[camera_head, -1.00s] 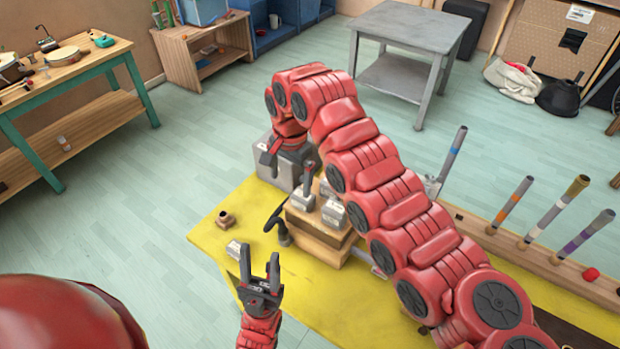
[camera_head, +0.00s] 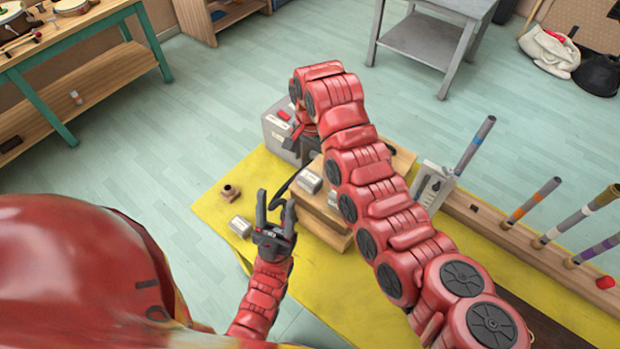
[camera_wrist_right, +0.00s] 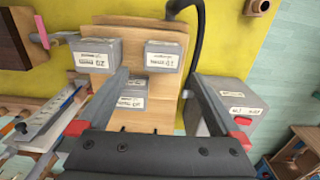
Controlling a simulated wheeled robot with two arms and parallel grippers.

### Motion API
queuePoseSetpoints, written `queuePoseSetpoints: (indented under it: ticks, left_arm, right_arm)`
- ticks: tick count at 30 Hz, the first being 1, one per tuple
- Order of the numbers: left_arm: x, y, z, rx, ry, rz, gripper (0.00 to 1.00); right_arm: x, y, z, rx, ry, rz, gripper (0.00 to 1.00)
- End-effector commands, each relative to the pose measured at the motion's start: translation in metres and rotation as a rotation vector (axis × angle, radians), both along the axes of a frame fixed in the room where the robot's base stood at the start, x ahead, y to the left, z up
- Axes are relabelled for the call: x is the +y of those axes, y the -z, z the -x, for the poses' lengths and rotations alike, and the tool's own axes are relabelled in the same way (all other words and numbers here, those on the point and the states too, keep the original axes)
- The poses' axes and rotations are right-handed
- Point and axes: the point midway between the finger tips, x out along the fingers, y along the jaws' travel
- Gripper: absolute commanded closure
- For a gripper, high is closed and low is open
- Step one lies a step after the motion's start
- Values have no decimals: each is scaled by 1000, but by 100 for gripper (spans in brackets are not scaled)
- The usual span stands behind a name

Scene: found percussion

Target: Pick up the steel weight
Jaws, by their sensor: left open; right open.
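Several grey metal blocks with white labels look like steel weights; I cannot tell which one is meant. In the right wrist view, one weight (camera_wrist_right: 97,55) and another weight (camera_wrist_right: 163,57) sit on a wooden block (camera_wrist_right: 117,34), with a third (camera_wrist_right: 132,95) nearer, between my fingers in the picture. In the head view one weight (camera_head: 309,181) shows on the wooden block, and another (camera_head: 240,227) lies on the yellow tabletop. My right gripper (camera_wrist_right: 158,76) is open and empty above these weights, partly hidden by its arm in the head view. My left gripper (camera_head: 275,207) is open and empty, in front of the wooden block.
A larger grey box (camera_head: 277,128) stands behind the wooden block; it also shows in the wrist view (camera_wrist_right: 232,97). A dark curved tube (camera_wrist_right: 194,45) rises beside the block. A wooden rack (camera_head: 520,241) with upright tubes stands right.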

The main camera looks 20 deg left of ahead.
Motion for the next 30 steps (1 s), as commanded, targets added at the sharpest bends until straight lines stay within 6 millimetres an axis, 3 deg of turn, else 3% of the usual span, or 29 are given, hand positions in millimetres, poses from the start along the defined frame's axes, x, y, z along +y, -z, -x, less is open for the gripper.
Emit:
queuePoseSetpoints:
  ticks: [6, 11, 20, 30]
  left_arm:
    - [0, -2, 0, 0, 0, 0, 50]
    - [0, -5, 0, 0, 0, 0, 50]
    - [0, -32, 0, 0, 0, 0, 50]
    - [0, -37, 0, 0, 0, 0, 50]
  right_arm:
    - [0, 31, 1, 0, -2, 4, 0]
    - [0, 38, 1, 1, -2, 5, 0]
    - [4, 63, -1, 1, -2, 5, 0]
    - [4, 88, -2, -3, -1, 1, 0]
